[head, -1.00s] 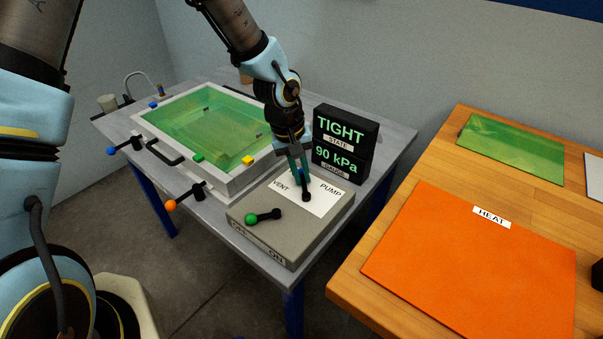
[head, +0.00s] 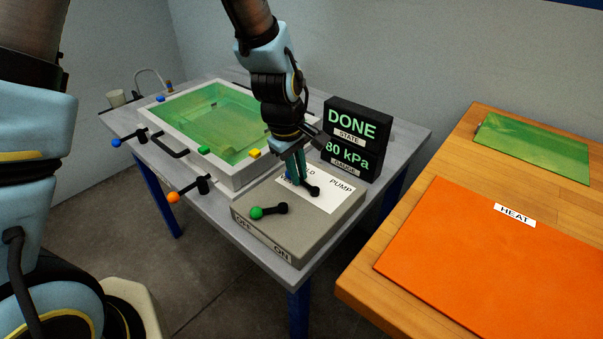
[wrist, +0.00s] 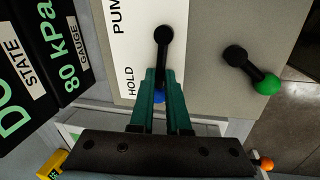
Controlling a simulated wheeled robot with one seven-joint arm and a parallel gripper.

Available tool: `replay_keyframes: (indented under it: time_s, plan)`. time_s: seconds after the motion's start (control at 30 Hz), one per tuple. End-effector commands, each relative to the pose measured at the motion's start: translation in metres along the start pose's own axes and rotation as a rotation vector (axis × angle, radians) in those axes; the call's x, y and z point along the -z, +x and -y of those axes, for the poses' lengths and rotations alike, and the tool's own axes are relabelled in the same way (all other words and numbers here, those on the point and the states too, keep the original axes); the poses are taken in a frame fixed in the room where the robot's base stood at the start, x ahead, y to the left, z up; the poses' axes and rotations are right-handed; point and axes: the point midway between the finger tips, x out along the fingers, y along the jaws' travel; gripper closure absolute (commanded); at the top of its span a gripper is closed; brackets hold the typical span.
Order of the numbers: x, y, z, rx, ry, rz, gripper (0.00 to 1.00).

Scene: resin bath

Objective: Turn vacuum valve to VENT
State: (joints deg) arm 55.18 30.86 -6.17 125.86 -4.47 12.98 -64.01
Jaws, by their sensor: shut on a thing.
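The vacuum valve is a black lever (head: 308,187) with a blue knob, on a white label plate (head: 335,198) atop a grey control box. My gripper (head: 294,175) is shut on the lever's knob end. In the wrist view the green fingers of my gripper (wrist: 159,90) sit either side of the blue knob (wrist: 159,97), and the black pivot shows beyond. PUMP and part of HOLD are readable; my gripper covers the VENT word.
A display (head: 352,125) behind the box reads DONE and 80 kPa. A green-knobbed lever (head: 268,211) sits on the box front by OFF/ON. The resin bath (head: 240,182) is at left, with orange and blue knobbed handles. A wooden table (head: 358,292) with an orange HEAT mat stands right.

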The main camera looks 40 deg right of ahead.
Motion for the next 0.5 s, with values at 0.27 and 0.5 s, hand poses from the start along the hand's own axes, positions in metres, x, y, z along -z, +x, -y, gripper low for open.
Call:
replay_keyframes:
  time_s: [0.27, 0.5]
  plan:
    - [-0.0003, -0.0015, 0.005, -0.001, -0.103, -0.022, 1.0]
    - [-0.0005, -0.0017, 0.0062, 0.0, -0.13, -0.027, 1.0]
